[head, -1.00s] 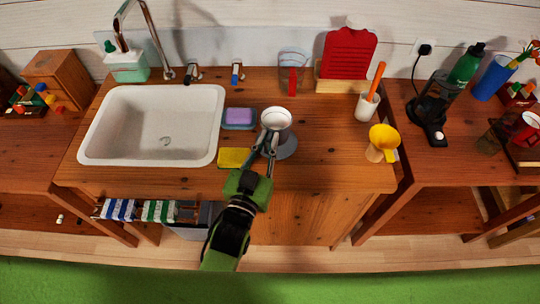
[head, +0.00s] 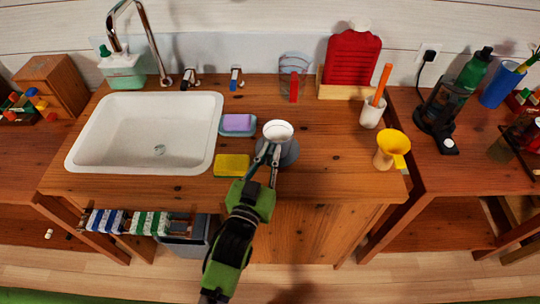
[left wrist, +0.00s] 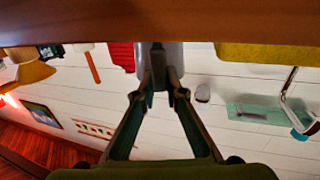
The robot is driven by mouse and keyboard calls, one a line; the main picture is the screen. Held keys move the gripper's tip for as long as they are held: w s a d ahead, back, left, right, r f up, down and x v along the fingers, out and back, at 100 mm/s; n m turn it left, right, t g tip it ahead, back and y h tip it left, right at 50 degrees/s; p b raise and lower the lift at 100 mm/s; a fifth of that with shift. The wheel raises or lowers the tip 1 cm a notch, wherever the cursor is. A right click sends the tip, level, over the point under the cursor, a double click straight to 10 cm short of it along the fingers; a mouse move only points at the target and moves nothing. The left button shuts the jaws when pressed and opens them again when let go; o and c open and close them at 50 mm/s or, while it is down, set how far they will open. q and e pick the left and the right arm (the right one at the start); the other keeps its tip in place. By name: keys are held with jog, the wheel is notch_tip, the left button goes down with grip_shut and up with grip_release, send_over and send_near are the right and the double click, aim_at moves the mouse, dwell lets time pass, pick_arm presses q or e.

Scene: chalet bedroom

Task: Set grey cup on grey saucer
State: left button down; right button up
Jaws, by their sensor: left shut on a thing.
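My left gripper (head: 268,158) is shut on the grey cup (head: 278,131), with its fingers at the cup's near side. The cup appears upright, its white inside facing up. The grey saucer (head: 287,158) is on the wooden counter, directly beneath and just behind the fingers, mostly covered by cup and fingers. I cannot tell whether the cup touches it. In the left wrist view, which is upside down, the grey cup (left wrist: 173,54) shows between the fingertips; I cannot make out the saucer there. My right gripper is not in view.
A yellow sponge (head: 232,166) and a blue dish with a purple sponge (head: 237,124) lie left of the saucer, beside the sink (head: 150,130). A yellow funnel (head: 392,148) stands right. The counter (head: 335,160) between saucer and funnel is clear.

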pick_arm(q)
jog(key=shift+f, duration=0.1)
jog(key=c, duration=2.1)
grip_release()
jog(key=shift+r, duration=0.2)
jog(key=shift+b+v, duration=0.8)
jog(key=shift+v, duration=5.25)
